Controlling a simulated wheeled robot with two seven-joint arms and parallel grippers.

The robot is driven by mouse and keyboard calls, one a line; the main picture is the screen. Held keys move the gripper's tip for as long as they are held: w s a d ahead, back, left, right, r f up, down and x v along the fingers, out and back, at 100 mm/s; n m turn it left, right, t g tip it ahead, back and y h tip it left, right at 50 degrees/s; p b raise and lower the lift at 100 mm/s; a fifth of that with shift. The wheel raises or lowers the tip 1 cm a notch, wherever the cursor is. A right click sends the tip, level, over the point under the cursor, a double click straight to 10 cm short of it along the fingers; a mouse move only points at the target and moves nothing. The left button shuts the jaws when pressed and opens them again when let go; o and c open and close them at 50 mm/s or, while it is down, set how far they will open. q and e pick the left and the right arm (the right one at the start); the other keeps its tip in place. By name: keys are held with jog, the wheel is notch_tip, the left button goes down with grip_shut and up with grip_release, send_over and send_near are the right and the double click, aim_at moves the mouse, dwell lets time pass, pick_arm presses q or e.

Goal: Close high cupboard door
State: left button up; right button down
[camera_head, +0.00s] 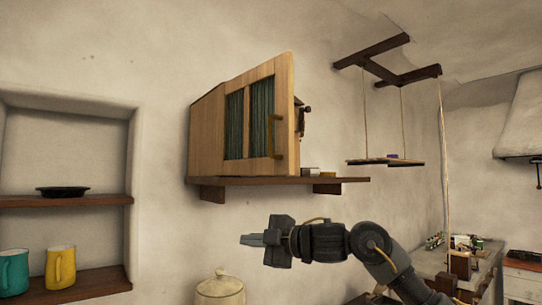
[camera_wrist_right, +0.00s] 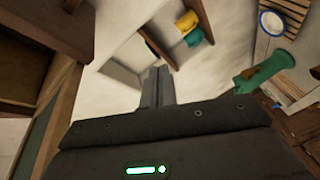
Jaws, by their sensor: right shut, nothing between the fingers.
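The wooden high cupboard (camera_head: 207,135) hangs on the wall above a dark shelf. Its door (camera_head: 284,100) has green curtained panels and a brass handle (camera_head: 272,137) near the right edge. The door appears to stand open, its free edge towards me, with part of the interior hidden behind it. My right gripper (camera_head: 250,240) is shut and empty, below the shelf and apart from the door, its fingers pointing left. In the right wrist view its fingers (camera_wrist_right: 156,86) are together, and a wooden frame with a green panel (camera_wrist_right: 36,143) shows at left. My left gripper is out of view.
The dark shelf (camera_head: 345,180) sticks out under the cupboard. A hanging rack (camera_head: 385,162) on cords is to the right. A wall niche with a yellow mug (camera_head: 62,265) and a teal mug (camera_head: 14,270) is at left. A lidded jar (camera_head: 220,290) stands below.

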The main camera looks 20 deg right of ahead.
jog(key=s+r+n, duration=0.3)
jog(key=s+r, duration=0.6)
jog(key=r, duration=0.2)
jog(key=n+t+h, duration=0.2)
send_near(270, 152)
jog(key=s+a+f, duration=0.1)
jog(key=s+a, duration=0.2)
jog(key=a, duration=0.1)
jog(key=w+p, duration=0.2)
jog(key=w, duration=0.1)
jog(key=w+a+p, duration=0.1)
jog(key=w+p, duration=0.1)
jog(key=w, duration=0.1)
jog(key=w+a+p, duration=0.1)
jog(key=w+p, duration=0.1)
jog(key=shift+w+a+p, duration=0.2)
jog(key=shift+w+p, duration=0.2)
jog(key=shift+w, duration=0.2)
